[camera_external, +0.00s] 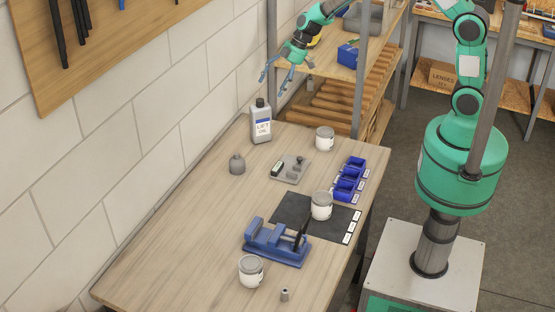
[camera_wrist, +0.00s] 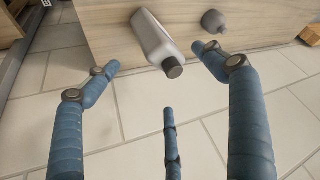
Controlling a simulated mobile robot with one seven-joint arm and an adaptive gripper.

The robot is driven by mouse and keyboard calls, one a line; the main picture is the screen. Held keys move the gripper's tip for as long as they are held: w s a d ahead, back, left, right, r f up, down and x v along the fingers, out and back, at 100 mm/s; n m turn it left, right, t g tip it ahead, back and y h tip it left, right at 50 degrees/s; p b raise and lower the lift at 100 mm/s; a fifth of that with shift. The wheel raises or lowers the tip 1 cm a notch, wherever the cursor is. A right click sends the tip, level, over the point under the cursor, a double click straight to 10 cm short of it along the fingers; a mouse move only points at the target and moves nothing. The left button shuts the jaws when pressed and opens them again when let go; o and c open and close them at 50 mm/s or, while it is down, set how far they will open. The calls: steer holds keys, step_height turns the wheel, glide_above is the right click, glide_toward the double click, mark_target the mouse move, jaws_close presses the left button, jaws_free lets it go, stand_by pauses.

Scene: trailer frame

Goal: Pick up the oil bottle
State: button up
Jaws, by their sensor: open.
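The oil bottle (camera_external: 261,122) stands upright at the far end of the wooden table, close to the block wall. It is light grey with a dark cap and a label reading "LIFT OIL". In the wrist view the bottle (camera_wrist: 152,36) shows at the top centre, its dark cap pointing toward the fingers. My gripper (camera_external: 276,78) is above the bottle and a little to its right, fingers spread. In the wrist view its blue fingers (camera_wrist: 165,85) are open and empty, apart from the bottle. No visible part of the bottle is gripped.
A dark grey round container (camera_external: 237,165) stands near the bottle; it also shows in the wrist view (camera_wrist: 214,20). A shelf post (camera_external: 271,60) rises beside my gripper. The blue vise (camera_external: 275,243) is farther forward.

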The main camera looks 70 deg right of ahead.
mark_target(265, 104)
steer(key=shift+w+d+f, duration=0.1)
steer(key=shift+w+f, duration=0.2)
steer(key=shift+f, duration=0.25)
steer(key=shift+f, duration=0.1)
steer(key=shift+x, duration=4.2)
steer(key=shift+w, duration=0.1)
steer(key=shift+p+x, duration=0.35)
steer(key=shift+x, duration=2.25)
